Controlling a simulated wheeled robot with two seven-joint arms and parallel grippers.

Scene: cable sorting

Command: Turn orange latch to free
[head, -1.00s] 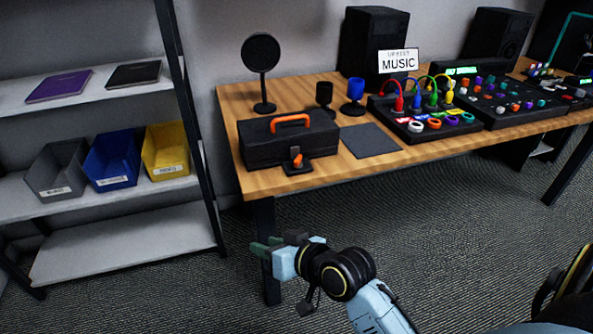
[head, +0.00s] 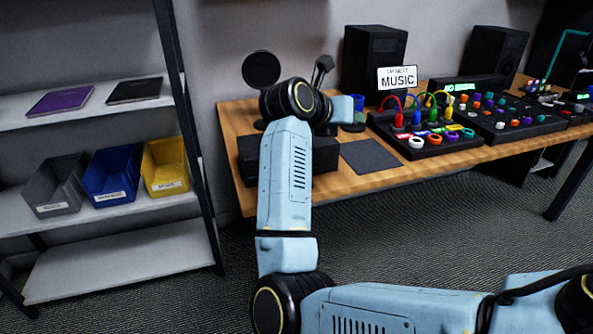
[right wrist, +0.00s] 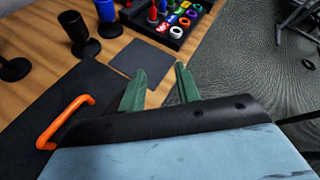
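The black case (head: 325,157) sits at the left end of the wooden table, mostly behind my right arm in the head view. In the right wrist view the dark case lid (right wrist: 48,108) fills the left side, with its orange handle (right wrist: 66,121) raised. The orange latch shows in neither current view; my right arm or gripper body hides the case front. My right gripper (right wrist: 160,70) has two green fingers apart with nothing between them, above the case and table. I cannot tell its fingers in the head view. My left gripper is out of view.
A dark mat (head: 369,156) lies right of the case. Cups on stands (right wrist: 78,32) and a round black stand (head: 262,70) are behind it. A patch board (head: 425,138) with colored cables is farther right. Shelves with bins (head: 110,177) stand left.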

